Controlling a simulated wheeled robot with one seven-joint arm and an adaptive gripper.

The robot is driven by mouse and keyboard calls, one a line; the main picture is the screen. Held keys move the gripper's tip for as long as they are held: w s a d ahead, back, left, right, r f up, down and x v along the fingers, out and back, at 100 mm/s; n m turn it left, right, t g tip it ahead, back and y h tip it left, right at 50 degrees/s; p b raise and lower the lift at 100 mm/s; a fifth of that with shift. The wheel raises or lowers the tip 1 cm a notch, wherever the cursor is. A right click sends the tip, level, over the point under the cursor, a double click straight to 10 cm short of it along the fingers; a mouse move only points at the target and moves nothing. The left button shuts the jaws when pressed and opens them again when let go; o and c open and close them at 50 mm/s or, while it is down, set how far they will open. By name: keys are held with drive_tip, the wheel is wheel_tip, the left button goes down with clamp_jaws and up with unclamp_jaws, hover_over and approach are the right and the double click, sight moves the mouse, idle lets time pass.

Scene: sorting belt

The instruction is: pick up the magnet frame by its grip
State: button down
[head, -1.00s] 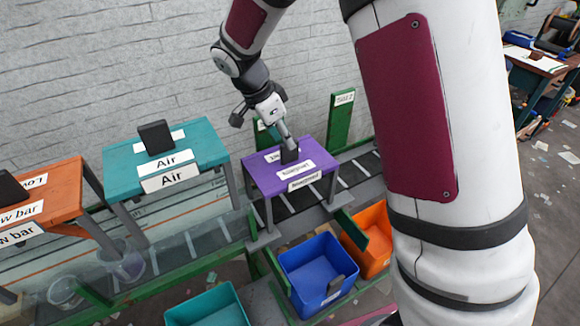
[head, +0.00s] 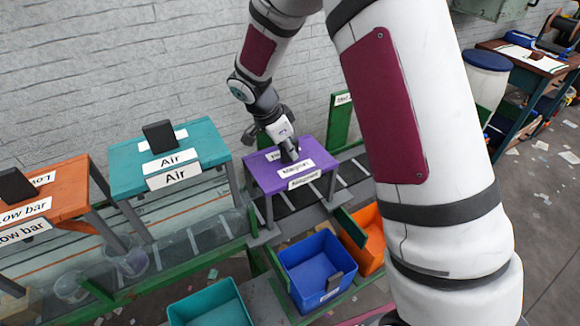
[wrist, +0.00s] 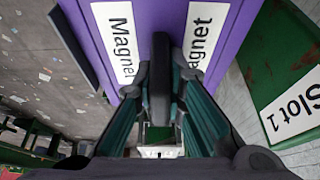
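The magnet frame is a purple table-like frame (head: 260,181) with white "Magnet" labels, standing over the belt in the head view. Its purple top also fills the upper middle of the wrist view (wrist: 171,20). Its dark upright grip (wrist: 160,80) stands between the two fingers of my gripper (wrist: 160,88). The fingers are spread on both sides of the grip, with narrow gaps appearing to remain. In the head view my gripper (head: 288,152) is down at the frame's top and hides most of the grip.
A teal "Air" frame (head: 205,141) and an orange "Low bar" frame (head: 70,178) stand to the left. Blue (head: 312,250), orange (head: 371,254) and teal (head: 215,302) bins are in front. A green "Slot 1" panel (wrist: 275,60) is close on the right in the wrist view.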

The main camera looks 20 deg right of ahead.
drive_tip(key=shift+r, duration=0.1)
idle(0.3)
wheel_tip(320, 180, up, 9)
drive_tip(key=shift+w+f+b, duration=0.1)
drive_tip(key=shift+f+b, duration=0.05)
drive_tip(key=shift+b, duration=0.45)
drive_tip(key=shift+r, duration=0.35)
drive_tip(key=s+d+p, duration=0.3)
drive_tip(key=s+p, duration=0.4)
drive_tip(key=s, duration=0.9)
drive_tip(key=shift+s+d+r+p, duration=0.15)
drive_tip(key=shift+s+r+p, duration=0.15)
drive_tip(key=shift+s, duration=0.1)
drive_tip(key=shift+f, duration=0.15)
